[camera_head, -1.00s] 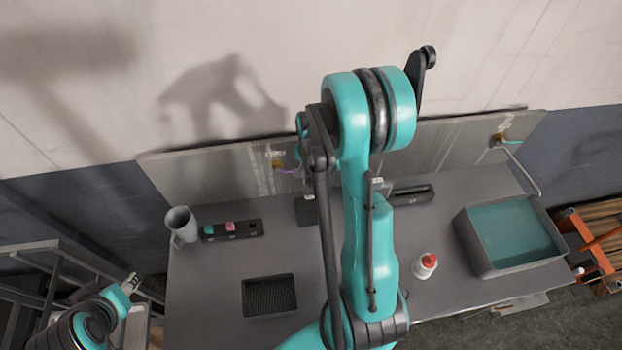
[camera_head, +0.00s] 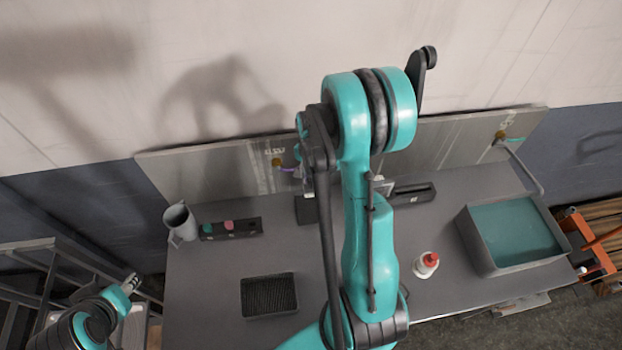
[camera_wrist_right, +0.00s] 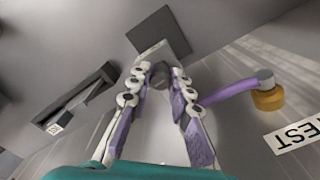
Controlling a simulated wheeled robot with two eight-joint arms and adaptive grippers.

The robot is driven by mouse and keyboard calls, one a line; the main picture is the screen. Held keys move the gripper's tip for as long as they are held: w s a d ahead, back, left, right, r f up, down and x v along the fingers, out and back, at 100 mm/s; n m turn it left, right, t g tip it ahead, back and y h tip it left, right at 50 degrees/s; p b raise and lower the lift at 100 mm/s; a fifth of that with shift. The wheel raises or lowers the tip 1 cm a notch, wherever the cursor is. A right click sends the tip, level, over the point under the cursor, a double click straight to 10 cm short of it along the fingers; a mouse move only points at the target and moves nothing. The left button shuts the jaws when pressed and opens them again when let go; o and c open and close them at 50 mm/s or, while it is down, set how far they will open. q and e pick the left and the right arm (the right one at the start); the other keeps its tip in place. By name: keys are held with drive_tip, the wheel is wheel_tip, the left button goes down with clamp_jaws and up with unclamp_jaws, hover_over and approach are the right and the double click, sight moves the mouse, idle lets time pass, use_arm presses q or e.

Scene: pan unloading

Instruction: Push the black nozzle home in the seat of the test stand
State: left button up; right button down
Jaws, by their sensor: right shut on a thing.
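My right gripper (camera_wrist_right: 160,95) is closed on a dark, rounded piece (camera_wrist_right: 160,73), which I take to be the black nozzle. Most of it is hidden between the fingers. Past the fingertips is a dark square block (camera_wrist_right: 165,28), which looks like part of the test stand; it also shows in the head view (camera_head: 306,213), partly behind my right arm. I cannot tell how deep the nozzle sits in the seat. A purple hose (camera_wrist_right: 228,93) runs from a brass fitting beside a TEST label toward the right finger. My left gripper (camera_head: 130,283) is at lower left, away from the table.
A dark rack (camera_head: 247,228) holds a green and a pink piece, beside a grey mug (camera_head: 178,222). A ribbed tray (camera_head: 269,295), a white bottle with a red cap (camera_head: 426,265) and a teal-filled basin (camera_head: 480,258) stand on the table. A black slotted holder (camera_head: 412,196) is behind my arm.

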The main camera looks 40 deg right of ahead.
drive_tip(key=shift+f, duration=0.1)
drive_tip(key=c, duration=1.3)
unclamp_jaws()
wheel_tip(320, 180, up, 12)
drive_tip(key=shift+s, duration=0.15)
